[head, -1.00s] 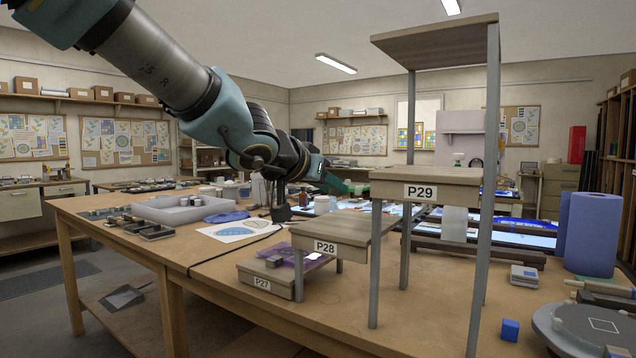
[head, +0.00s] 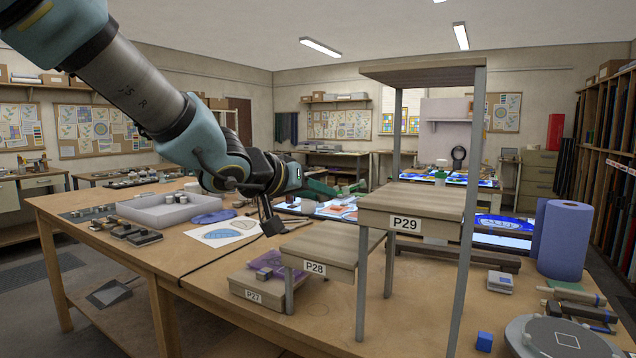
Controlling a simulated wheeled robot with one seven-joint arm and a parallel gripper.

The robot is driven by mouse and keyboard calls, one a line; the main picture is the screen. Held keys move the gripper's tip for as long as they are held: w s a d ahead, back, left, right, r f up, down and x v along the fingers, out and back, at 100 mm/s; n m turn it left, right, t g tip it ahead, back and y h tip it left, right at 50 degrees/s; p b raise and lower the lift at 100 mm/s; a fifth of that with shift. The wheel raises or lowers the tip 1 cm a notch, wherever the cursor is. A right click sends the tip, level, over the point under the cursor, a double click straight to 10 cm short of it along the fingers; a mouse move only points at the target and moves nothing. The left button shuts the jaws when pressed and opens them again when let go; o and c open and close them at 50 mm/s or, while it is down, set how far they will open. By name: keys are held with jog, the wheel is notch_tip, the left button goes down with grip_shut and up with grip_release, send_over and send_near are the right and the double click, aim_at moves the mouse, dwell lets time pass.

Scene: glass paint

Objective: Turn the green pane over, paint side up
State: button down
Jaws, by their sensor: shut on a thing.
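My gripper (head: 302,189) is at the end of my arm, over the middle of the bench and behind the P28 shelf in the head view. It is shut on the green pane (head: 324,188), a thin green strip seen at a low angle just right of the jaws. The fingertips are small and partly hidden by the dark wrist parts. I cannot tell which face of the pane bears the paint.
Stepped wooden shelves P27 (head: 254,296), P28 (head: 318,272) and P29 (head: 405,223) stand in front, with thin metal posts. A purple sheet (head: 267,262) lies on P27. A grey tray (head: 173,213) and patterned paper (head: 222,233) lie left. A blue roll (head: 564,240) stands right.

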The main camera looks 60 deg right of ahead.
notch_tip(320, 180, up, 3)
jog(key=n+p, duration=0.1)
jog(key=p, duration=0.2)
jog(key=n+t+h+b, duration=0.2)
jog(key=n+h, duration=0.5)
jog(key=n, duration=2.6)
send_over(319, 251)
notch_tip(319, 251, down, 5)
jog(key=shift+f, duration=0.2)
jog(key=shift+h, duration=0.3)
notch_tip(319, 251, down, 6)
jog(key=b, duration=0.5)
jog(key=shift+f+m+b, duration=0.3)
jog(key=shift+f+b, duration=0.5)
jog(key=shift+f, duration=0.05)
